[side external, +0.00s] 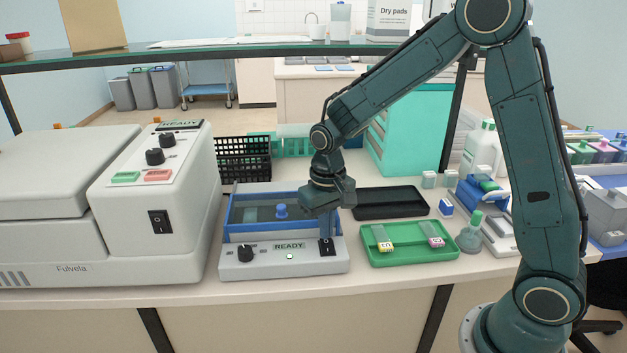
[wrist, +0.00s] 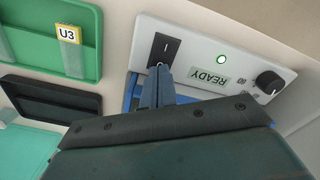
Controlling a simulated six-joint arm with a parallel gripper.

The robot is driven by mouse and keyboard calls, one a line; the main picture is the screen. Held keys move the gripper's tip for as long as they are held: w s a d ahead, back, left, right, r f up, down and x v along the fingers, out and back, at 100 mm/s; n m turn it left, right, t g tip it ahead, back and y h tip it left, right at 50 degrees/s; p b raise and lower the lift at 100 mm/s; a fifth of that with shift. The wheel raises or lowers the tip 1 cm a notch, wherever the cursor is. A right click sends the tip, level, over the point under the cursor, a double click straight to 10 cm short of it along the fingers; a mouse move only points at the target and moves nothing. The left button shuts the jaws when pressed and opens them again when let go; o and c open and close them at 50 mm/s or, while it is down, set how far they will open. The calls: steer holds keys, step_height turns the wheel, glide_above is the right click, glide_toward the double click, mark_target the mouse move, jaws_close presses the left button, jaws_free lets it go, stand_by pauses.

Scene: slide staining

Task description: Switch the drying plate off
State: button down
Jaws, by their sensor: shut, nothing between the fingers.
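The drying plate (side external: 230,265) is a grey unit with a blue-framed top, a dark knob (side external: 246,254), a READY label and a lit green light (side external: 290,256). Its black rocker switch (side external: 327,247) is at the right end of the front panel. The switch also shows in the wrist view (wrist: 165,47), where the green light (wrist: 221,59) is lit too. My gripper (side external: 326,238) is shut and empty, pointing down at the switch. In the wrist view its fingertips (wrist: 158,68) are at the switch's lower edge; I cannot tell whether they touch it.
A green tray (side external: 400,262) with labelled slides lies right of the plate, with a black tray (side external: 390,203) behind it. A large white Fulvela machine (side external: 100,240) with its own switch stands at left. A shelf (side external: 200,52) crosses above.

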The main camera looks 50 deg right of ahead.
mark_target(328, 242)
steer(key=shift+f, duration=0.65)
stand_by(0.6)
steer(key=shift+r, duration=3.55)
steer(key=s+r+n+t, duration=0.1)
steer(key=s+r, duration=0.4)
steer(key=s, duration=0.5)
steer(key=s+r+n+t, duration=0.2)
steer(key=s+r+t, duration=0.2)
steer(key=s, duration=0.7)
steer(key=shift+s+r+t, duration=0.15)
steer(key=shift+r+t, duration=0.15)
steer(key=shift+r, duration=0.7)
steer(key=c, duration=2.1)
jaws_free()
